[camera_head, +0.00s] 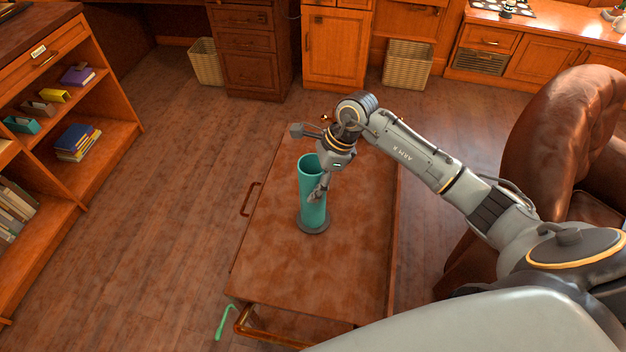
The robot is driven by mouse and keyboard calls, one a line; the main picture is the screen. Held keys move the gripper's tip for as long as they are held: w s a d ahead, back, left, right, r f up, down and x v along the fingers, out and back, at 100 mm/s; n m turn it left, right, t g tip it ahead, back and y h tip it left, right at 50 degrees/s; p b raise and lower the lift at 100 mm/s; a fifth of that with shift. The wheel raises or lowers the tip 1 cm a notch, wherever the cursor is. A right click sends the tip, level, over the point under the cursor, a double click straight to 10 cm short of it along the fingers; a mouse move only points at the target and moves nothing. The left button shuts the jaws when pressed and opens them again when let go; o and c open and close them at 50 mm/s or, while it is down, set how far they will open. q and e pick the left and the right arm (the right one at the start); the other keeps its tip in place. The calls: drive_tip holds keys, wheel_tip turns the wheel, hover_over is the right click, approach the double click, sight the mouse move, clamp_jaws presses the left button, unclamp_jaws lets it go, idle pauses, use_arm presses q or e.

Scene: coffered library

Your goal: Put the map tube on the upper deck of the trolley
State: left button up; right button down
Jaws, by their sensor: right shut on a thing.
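The map tube (311,185) is a teal, open-topped cylinder. It is upright over the wooden upper deck of the trolley (290,270), near the deck's middle. Its lower end has a dark round base that appears to rest on the deck. My right gripper (322,190) reaches in from the right and is shut on the tube's right side. The fingers are partly hard to make out against the tube and wrist. My left gripper is not in view.
A brass rail and a green hook-shaped thing (225,322) are at the trolley's near end. A bookshelf (105,150) stands left, a brown leather armchair (550,130) right. Wicker baskets (407,65) and cabinets line the back. The floor left of the trolley is clear.

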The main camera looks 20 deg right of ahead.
drive_tip(key=c, duration=0.9)
unclamp_jaws()
drive_tip(key=shift+f, duration=0.15)
drive_tip(key=o, duration=0.5)
drive_tip(key=shift+r, duration=0.3)
drive_tip(key=shift+d+r, duration=0.2)
drive_tip(key=shift+r, duration=0.05)
drive_tip(key=b+v, duration=0.1)
drive_tip(key=v, duration=1)
drive_tip(key=shift+r, duration=0.15)
